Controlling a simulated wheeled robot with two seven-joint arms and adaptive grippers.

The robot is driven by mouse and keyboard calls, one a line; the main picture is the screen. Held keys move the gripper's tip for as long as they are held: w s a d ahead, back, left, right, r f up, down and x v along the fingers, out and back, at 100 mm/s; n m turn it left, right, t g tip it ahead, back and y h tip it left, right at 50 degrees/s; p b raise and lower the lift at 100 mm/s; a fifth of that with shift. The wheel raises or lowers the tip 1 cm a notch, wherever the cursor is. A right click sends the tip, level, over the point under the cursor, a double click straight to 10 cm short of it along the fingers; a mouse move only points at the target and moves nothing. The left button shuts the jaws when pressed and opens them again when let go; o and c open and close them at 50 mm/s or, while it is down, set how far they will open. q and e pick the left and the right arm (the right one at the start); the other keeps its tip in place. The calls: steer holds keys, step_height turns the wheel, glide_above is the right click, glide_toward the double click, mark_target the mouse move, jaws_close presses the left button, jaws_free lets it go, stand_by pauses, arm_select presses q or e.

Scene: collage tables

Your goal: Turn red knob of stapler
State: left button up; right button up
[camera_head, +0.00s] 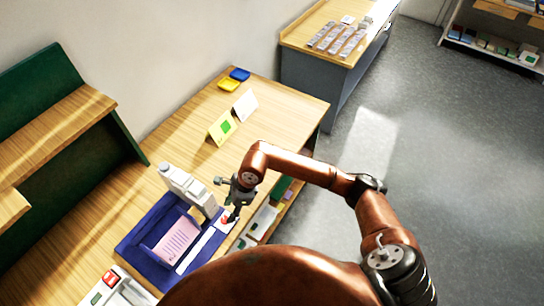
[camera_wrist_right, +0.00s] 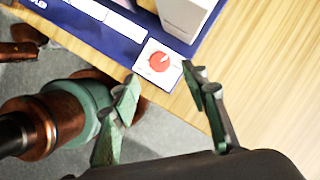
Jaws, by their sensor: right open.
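The stapler (camera_head: 188,190) is a pale grey machine standing at the back of a blue base (camera_head: 133,243) on the wooden table. Part of its grey body (camera_wrist_right: 185,14) shows at the top of the right wrist view. The round red knob (camera_wrist_right: 158,62) sits on a small white plate at the base's corner; it also shows in the head view (camera_head: 225,219). My right gripper (camera_wrist_right: 160,78) is open and empty, its two fingertips apart on either side of the knob's plate in the picture. I cannot tell whether they touch it. My left gripper is not in view.
A pink sheet (camera_head: 177,239) lies in the blue base. A white device with a red button (camera_head: 110,277) is at the front left. Yellow and white cards (camera_head: 221,128) stand farther back, with small trays (camera_head: 229,85) behind. The table's middle is clear.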

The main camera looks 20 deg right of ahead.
steer(key=s+a+r+m+y, duration=0.3)
steer(key=a+r+m+y, duration=0.1)
steer(key=a+r+y, duration=0.5)
steer(key=w+d+r+m+t+y, duration=0.2)
steer(key=w+r+m+t+y, duration=0.2)
steer(key=w+r+m+t, duration=0.5)
steer(key=w+d+m+t+h+b, duration=0.1)
steer(key=w+d+m+t+h, duration=0.25)
steer(key=d+m, duration=0.3)
steer(key=w+d+m+t+h, duration=0.2)
steer(key=w+d+m+t, duration=0.15)
steer(key=d+m, duration=0.35)
steer(key=d+f+m+h, duration=1)
steer(key=d+f+m, duration=0.3)
steer(key=d, duration=0.2)
steer(key=shift+w+f, duration=0.15)
steer(key=shift+w, duration=0.1)
